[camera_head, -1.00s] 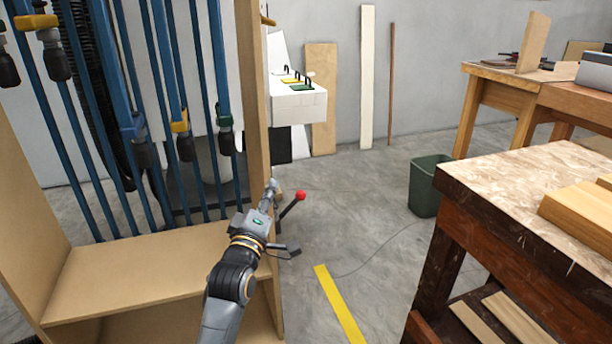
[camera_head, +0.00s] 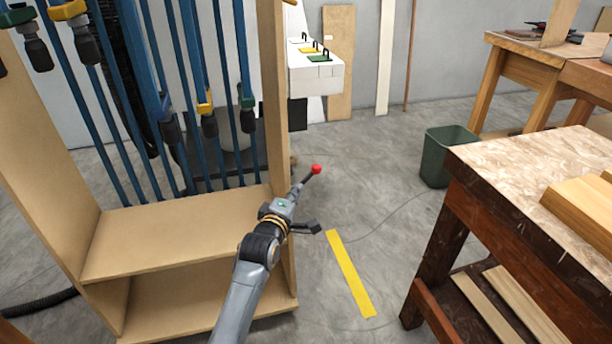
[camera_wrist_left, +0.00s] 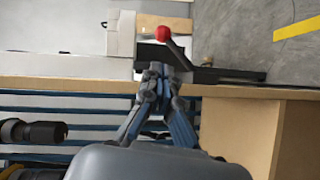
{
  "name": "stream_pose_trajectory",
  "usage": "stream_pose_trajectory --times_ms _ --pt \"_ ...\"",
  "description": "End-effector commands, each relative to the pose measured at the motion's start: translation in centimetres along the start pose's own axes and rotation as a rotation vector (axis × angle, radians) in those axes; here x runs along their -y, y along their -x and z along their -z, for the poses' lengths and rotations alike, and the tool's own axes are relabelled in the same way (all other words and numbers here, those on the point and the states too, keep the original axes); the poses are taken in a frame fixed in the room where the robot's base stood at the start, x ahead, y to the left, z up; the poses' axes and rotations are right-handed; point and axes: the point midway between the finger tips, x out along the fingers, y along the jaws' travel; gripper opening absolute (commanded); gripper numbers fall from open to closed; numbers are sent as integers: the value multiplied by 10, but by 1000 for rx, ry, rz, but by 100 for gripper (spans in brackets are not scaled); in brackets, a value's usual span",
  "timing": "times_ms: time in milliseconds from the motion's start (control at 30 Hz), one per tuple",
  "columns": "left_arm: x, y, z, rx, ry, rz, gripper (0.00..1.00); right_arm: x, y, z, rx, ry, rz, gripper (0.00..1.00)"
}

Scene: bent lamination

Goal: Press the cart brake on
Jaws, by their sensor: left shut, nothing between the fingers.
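The cart is a wooden rack (camera_head: 150,245) hung with blue clamps, at the left of the head view. Its brake lever has a red knob (camera_head: 317,168) on a dark shaft, by the cart's right side. The lever tilts up and right. My left gripper (camera_head: 298,187) is shut and empty beside the shaft, below the knob. In the left wrist view the closed fingertips (camera_wrist_left: 157,72) sit by the cart's edge, with the red knob (camera_wrist_left: 162,34) just beyond them and the black lever bracket (camera_wrist_left: 225,74) to their right. I cannot tell whether they touch the shaft. My right gripper is not in view.
A yellow floor strip (camera_head: 350,272) lies right of my left arm. A workbench (camera_head: 520,165) with boards stands at the right, with a green bin (camera_head: 447,155) behind it. Grey floor is open between cart and bench.

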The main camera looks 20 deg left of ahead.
Motion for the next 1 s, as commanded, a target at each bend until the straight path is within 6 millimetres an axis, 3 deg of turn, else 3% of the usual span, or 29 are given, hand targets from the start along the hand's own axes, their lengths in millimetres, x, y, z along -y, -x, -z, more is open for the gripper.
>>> stream_pose_trajectory --times_ms 67,367,433,633,1000 --pt "1 -14 0 -1 -3 -2 0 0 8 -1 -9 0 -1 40" --pt "1 -68 0 -1 -4 -2 0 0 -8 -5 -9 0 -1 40" --pt "0 -76 0 0 -2 -3 0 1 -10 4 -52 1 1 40" --pt "0 -87 0 0 -2 -1 0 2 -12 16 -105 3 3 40" --pt "-1 -88 0 0 -2 -1 0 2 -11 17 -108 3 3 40"
